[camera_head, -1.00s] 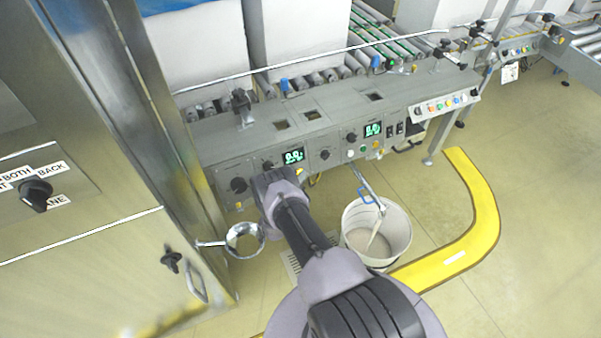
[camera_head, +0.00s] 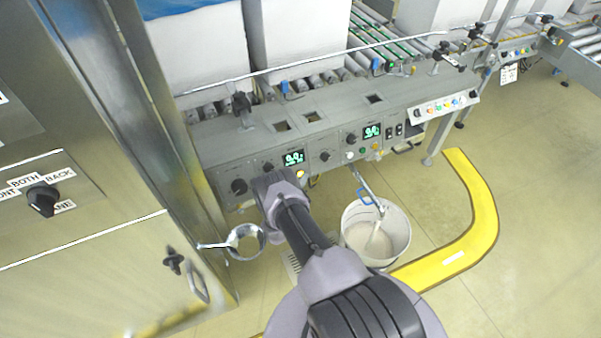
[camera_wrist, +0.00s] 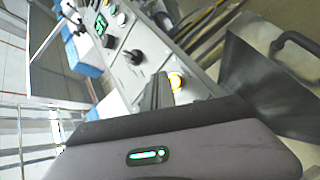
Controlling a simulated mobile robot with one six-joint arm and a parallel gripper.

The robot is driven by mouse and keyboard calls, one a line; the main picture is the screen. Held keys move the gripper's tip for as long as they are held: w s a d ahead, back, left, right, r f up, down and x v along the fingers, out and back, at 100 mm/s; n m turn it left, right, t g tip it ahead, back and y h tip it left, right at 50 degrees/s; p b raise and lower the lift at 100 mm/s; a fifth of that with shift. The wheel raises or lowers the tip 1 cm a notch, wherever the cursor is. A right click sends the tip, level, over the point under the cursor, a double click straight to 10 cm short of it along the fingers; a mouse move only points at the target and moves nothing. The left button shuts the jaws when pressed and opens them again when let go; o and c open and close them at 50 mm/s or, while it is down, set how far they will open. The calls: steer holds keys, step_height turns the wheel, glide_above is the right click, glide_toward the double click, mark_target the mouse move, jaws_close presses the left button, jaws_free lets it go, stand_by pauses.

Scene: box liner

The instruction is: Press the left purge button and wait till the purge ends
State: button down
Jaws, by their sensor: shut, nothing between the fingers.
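The long grey control panel (camera_head: 222,165) has a left green display (camera_head: 293,158) and a right green display (camera_head: 372,131). A yellow-orange button (camera_head: 300,174) below the left display looks lit. In the wrist view the yellow button (camera_wrist: 176,82) sits right beside the fingertips of my gripper (camera_wrist: 160,80). The fingers are shut and empty; I cannot tell whether they touch it. In the head view my arm's end hides the fingers. Another yellow button (camera_head: 376,146) is below the right display.
A white bucket (camera_head: 352,243) with pale contents stands on the floor under a nozzle with a blue handle (camera_head: 364,197). A steel cabinet (camera_head: 95,265) fills the left. A yellow floor strip (camera_head: 480,195) curves at right.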

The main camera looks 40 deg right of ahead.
steer(key=s+p, duration=0.1)
steer(key=s+r+p, duration=0.1)
steer(key=s+p, duration=0.1)
steer(key=s+a+p, duration=0.1)
steer(key=shift+s+r, duration=0.3)
steer(key=shift+s, duration=0.05)
steer(key=shift+p, duration=0.35)
steer(key=s+a+r+p, duration=0.2)
steer(key=s+r+p, duration=0.7)
steer(key=p, duration=0.5)
steer(key=shift+s+a+r, duration=0.2)
steer(key=shift+s+r, duration=0.15)
steer(key=shift+r, duration=0.15)
